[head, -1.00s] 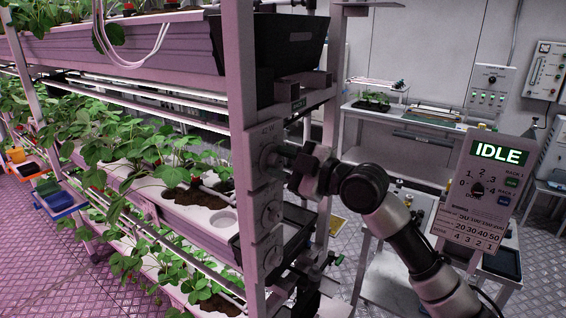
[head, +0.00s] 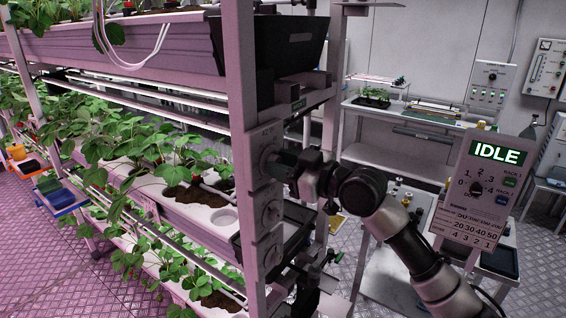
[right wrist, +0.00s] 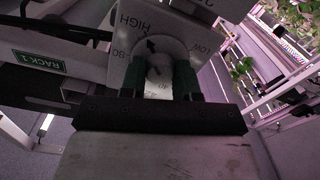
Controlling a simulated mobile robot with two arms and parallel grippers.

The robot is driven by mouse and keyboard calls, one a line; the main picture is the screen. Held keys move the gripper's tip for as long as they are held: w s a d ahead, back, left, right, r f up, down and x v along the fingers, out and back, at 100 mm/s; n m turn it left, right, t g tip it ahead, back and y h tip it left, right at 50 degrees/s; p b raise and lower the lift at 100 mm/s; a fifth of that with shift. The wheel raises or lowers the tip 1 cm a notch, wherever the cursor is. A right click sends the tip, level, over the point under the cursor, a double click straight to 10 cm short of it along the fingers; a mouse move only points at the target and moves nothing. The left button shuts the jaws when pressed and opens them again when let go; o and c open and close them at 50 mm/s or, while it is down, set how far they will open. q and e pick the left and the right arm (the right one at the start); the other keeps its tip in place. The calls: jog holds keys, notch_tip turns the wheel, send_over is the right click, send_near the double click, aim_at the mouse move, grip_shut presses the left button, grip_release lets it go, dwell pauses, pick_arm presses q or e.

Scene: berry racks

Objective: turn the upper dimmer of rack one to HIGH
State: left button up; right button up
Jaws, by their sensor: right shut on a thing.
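The upper dimmer (head: 268,160) is the top round dial on the end post of the rack. In the right wrist view its plate (right wrist: 185,22) carries the words HIGH and LOW, and a black arrow on the dial (right wrist: 151,44) points toward the HIGH side. My right gripper (head: 285,158) reaches the dial from the right. In the right wrist view its two green fingers (right wrist: 159,74) are shut on the pale knob (right wrist: 159,66), one on each side. The fingers hide part of the dial. My left gripper is not in view.
Two more dials, a middle one (head: 272,213) and a lower one (head: 272,257), sit below on the same post. A green RACK 1 label (right wrist: 38,61) is beside the plate. A control panel reading IDLE (head: 496,152) stands at the right. Strawberry plants (head: 180,160) fill the shelves.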

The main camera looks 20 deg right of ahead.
jog(key=o, duration=0.9)
jog(key=b+v, duration=0.5)
jog(key=v, duration=0.6)
jog(key=shift+w, duration=0.1)
